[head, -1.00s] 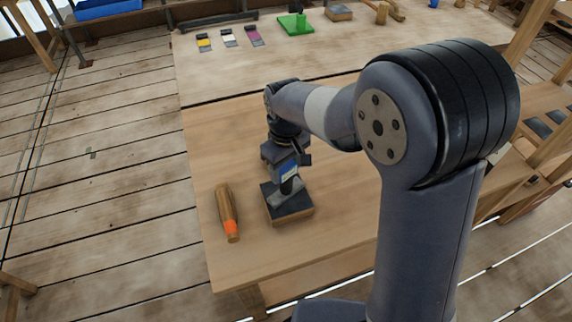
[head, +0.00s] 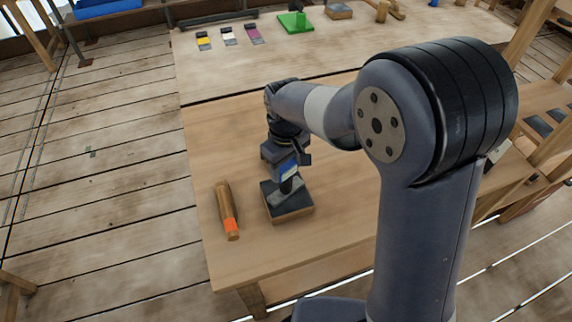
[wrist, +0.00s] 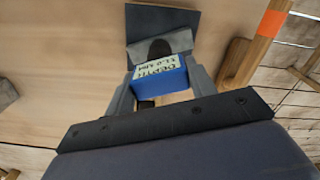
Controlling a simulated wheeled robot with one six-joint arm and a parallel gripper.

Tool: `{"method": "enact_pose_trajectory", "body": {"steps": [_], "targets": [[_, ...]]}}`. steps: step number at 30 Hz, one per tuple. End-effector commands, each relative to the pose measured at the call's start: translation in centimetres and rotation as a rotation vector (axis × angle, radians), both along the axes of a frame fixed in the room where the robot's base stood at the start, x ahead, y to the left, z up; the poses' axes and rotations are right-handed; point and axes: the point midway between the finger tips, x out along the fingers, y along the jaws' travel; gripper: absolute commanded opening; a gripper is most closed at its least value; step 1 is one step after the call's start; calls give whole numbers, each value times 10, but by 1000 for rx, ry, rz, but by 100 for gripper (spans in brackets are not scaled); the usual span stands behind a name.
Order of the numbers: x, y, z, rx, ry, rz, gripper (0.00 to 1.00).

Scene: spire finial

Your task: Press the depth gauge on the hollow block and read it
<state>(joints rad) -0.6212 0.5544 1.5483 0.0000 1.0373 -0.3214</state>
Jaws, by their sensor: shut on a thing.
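The depth gauge (head: 290,169) has a blue body and a pale label. In the wrist view the gauge (wrist: 160,78) sits between my fingers, and its label reads DEPTH with what looks like 51.0 MM; the small digits are hard to be sure of. My gripper (wrist: 160,88) is shut on the blue body; in the head view my gripper (head: 287,166) points down over the block. The gauge's grey foot (wrist: 160,46) is at the dark top of the hollow block (head: 292,212), apparently touching it. The block's dark top (wrist: 165,18) shows past the foot. The hollow itself is hidden.
A wooden-handled tool with an orange band (head: 227,210) lies just left of the block. Several coloured tags (head: 228,35), a green stand (head: 294,22) and wooden pieces are at the table's back. The wooden tabletop (head: 340,225) right of the block is clear.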

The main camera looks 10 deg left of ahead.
Motion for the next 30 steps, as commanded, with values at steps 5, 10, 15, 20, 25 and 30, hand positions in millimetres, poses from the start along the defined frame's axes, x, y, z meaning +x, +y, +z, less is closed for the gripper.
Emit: {"method": "enact_pose_trajectory", "body": {"steps": [5,10,15,20,25,30], "targets": [[0,0,-1,-1,2,0,25],[-1,0,-2,-2,3,0,25],[-1,0,-2,-2,3,0,25],[-1,0,4,-2,3,0,25],[0,0,19,-1,1,0,25],[0,0,33,0,0,0,25]]}}
